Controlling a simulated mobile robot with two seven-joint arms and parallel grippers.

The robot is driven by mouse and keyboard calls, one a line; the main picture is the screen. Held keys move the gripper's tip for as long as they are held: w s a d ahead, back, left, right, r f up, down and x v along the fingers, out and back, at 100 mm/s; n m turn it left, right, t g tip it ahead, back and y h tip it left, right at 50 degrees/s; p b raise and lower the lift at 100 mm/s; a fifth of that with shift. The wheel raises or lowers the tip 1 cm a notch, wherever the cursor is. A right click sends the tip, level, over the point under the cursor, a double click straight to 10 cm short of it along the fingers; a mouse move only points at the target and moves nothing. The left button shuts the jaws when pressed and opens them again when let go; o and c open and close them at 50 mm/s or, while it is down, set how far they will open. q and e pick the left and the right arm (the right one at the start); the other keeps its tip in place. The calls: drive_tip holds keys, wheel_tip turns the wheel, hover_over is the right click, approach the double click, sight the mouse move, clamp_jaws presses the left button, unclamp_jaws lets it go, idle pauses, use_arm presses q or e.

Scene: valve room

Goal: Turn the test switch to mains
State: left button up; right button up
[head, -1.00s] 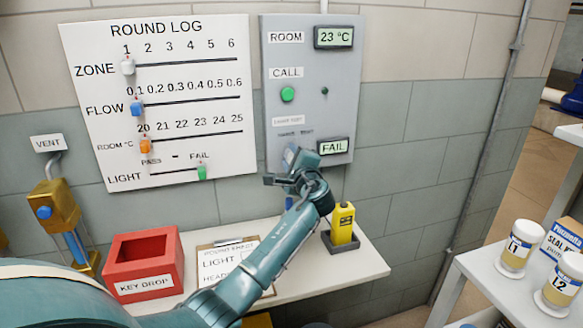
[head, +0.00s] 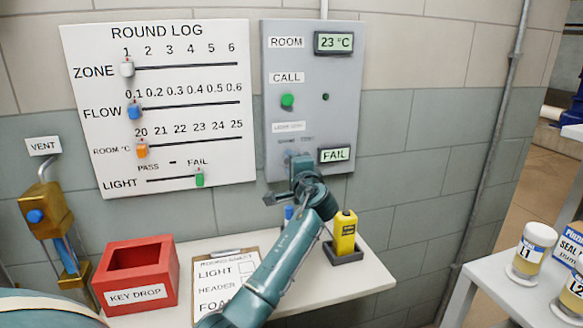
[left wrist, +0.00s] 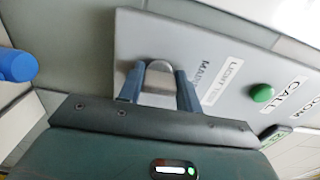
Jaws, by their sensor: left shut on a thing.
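The grey control panel (head: 348,100) hangs on the wall. Its LIGHT TEST label (head: 289,127) sits above small position labels, too small to read surely in the head view; part of "MAINS" shows in the left wrist view. My left gripper (head: 301,162) is at the panel's lower part, below these labels, and hides the switch in the head view. In the left wrist view, the grey switch knob (left wrist: 160,75) stands between the two fingers of my left gripper (left wrist: 160,90), which is shut on it. The lower display (head: 335,154) reads FAIL. My right gripper is not in view.
Below the panel, a shelf holds a red KEY DROP box (head: 138,275), a clipboard (head: 222,272) and a yellow device (head: 345,232) in a dark holder. A ROUND LOG board (head: 160,105) is left of the panel. Jars (head: 532,250) stand on a table at right.

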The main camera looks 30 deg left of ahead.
use_arm(q)
drive_tip(key=o, duration=1)
drive_tip(key=shift+d, duration=0.1)
drive_tip(key=v, duration=1.3)
drive_tip(key=shift+s+b, duration=0.1)
drive_tip(key=shift+b, duration=0.2)
